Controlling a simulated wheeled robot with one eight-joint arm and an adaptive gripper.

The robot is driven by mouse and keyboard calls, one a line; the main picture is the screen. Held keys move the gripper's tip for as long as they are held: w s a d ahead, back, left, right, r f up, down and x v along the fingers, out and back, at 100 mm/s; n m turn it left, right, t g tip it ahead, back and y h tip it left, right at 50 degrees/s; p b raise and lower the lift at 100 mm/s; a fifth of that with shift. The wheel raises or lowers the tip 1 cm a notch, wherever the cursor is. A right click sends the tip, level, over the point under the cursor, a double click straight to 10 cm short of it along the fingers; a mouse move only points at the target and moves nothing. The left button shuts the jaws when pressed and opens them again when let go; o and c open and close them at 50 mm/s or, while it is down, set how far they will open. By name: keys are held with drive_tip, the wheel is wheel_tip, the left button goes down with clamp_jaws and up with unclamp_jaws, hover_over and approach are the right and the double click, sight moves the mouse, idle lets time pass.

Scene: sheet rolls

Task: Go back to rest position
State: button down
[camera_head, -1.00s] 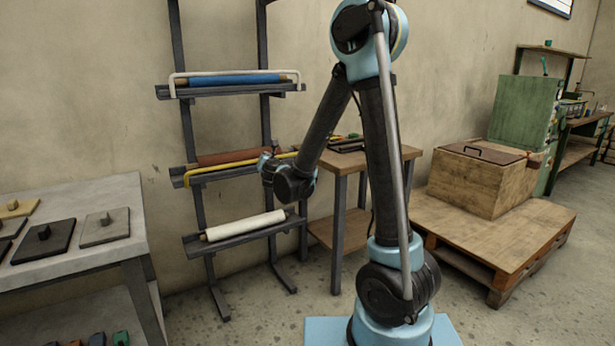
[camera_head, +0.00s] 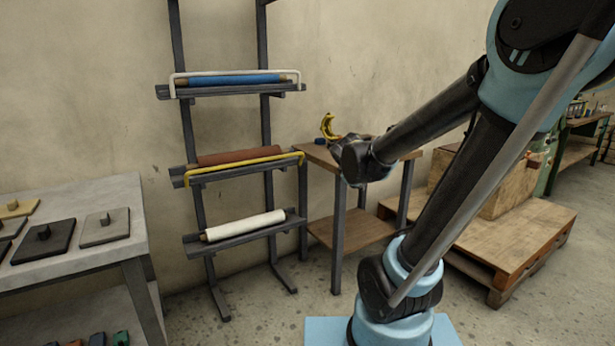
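My gripper (camera_head: 337,143) is at the end of my arm, over or in front of the small wooden side table (camera_head: 322,156). My wrist covers most of it, and its fingers do not show clearly. A small curved yellow piece (camera_head: 328,126) shows just above it; I cannot tell whether it is part of the gripper, held, or behind it. The gripper is apart from the rack (camera_head: 188,135), to its right. The rack carries a blue roll (camera_head: 235,79) on top, a brown roll (camera_head: 238,156) in the middle and a white roll (camera_head: 245,226) at the bottom.
A white bar (camera_head: 235,73) fronts the top shelf and a yellow bar (camera_head: 240,163) the middle one. A grey bench (camera_head: 110,195) with flat plates stands at left. A pallet (camera_head: 525,235) with a wooden crate (camera_head: 508,194) is at right, partly behind my arm.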

drive_tip(key=s+d+f+m+g+y, duration=0.1)
drive_tip(key=s+f+m+g, duration=0.2)
drive_tip(key=s, duration=0.9)
drive_tip(key=s+f+m+g+y, duration=0.2)
drive_tip(key=s+f+m, duration=0.4)
drive_tip(key=s+m, duration=0.3)
drive_tip(key=s+g, duration=0.1)
drive_tip(key=s, duration=0.3)
drive_tip(key=shift+d+f+g, duration=0.3)
drive_tip(key=shift+d+f, duration=0.1)
